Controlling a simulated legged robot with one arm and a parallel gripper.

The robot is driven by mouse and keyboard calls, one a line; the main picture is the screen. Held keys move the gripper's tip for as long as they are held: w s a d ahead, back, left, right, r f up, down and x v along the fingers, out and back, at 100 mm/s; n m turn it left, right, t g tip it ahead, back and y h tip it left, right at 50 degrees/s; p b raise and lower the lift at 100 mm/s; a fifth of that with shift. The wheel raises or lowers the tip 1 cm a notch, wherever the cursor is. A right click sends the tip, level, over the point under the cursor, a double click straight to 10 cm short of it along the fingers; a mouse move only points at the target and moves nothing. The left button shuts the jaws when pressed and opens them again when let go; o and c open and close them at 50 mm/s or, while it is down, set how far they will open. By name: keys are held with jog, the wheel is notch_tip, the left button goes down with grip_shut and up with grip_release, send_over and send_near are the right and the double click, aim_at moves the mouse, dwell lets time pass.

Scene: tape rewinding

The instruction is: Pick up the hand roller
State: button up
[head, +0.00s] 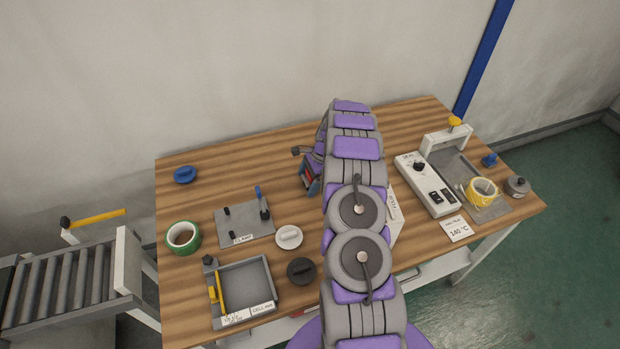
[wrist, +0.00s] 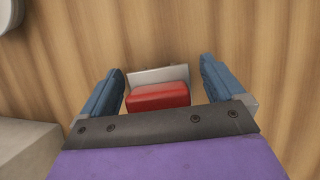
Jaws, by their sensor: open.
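A red part with a pale metal plate behind it, which looks like the hand roller (wrist: 160,96), shows between my fingers in the wrist view. In the head view only a small red patch of it (head: 308,177) shows beside my gripper; my arm hides much of that area. My gripper (wrist: 162,78) is open, with one blue finger on each side of the red part and a gap at both sides. It also shows in the head view (head: 311,184), low over the middle of the wooden table. I cannot tell whether the fingers touch anything.
On the wooden table (head: 225,170), a grey plate with pegs (head: 240,229), a grey tray (head: 248,283), white disc (head: 289,237), dark disc (head: 301,270) and green-rimmed cup (head: 184,238) stand left. A white machine (head: 426,184) and yellow tape roll (head: 482,190) stand right.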

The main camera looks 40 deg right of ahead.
aim_at(308, 173)
jog(key=shift+d, duration=0.1)
jog(key=c, duration=1.1)
jog(key=shift+c, duration=0.2)
notch_tip(308, 173, up, 10)
jog(key=shift+f+p, duration=0.1)
jog(key=shift+p, duration=1.1)
